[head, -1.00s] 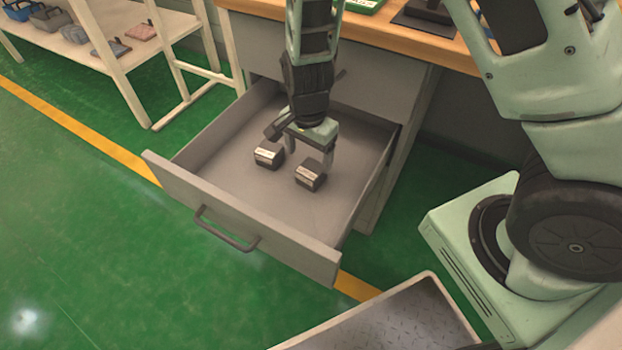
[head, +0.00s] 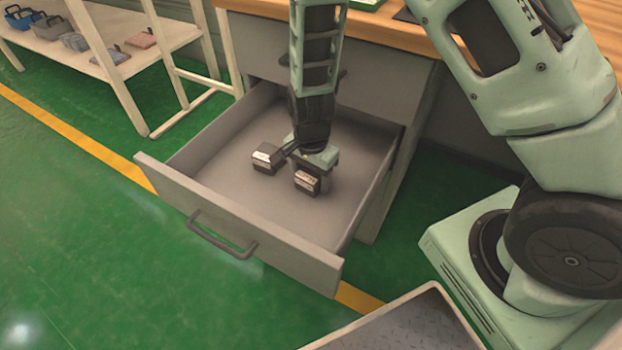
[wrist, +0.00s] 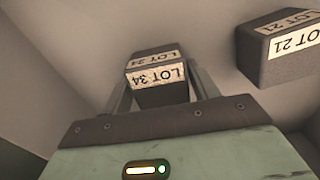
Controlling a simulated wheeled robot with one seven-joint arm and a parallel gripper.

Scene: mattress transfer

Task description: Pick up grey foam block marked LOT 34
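The grey foam block marked LOT 34 (wrist: 160,78) is dark grey with white labels. In the wrist view it lies between the two fingers of my gripper (wrist: 160,88). In the head view my gripper (head: 312,172) is low in the drawer at the right-hand block (head: 307,183), partly covering it. The fingers stand apart, one on each side of the block, very close to its sides; I see no clear grip on it. A similar block marked LOT 21 (wrist: 282,45) stands apart to the right in the wrist view and shows as the left-hand block (head: 267,158) in the head view.
Both blocks sit in an open grey drawer (head: 225,190) under a wooden-topped bench (head: 400,38). Its walls surround my gripper. A metal-floored tray (head: 415,325) is at the bottom right. A shelf (head: 110,62) with several items stands at the left.

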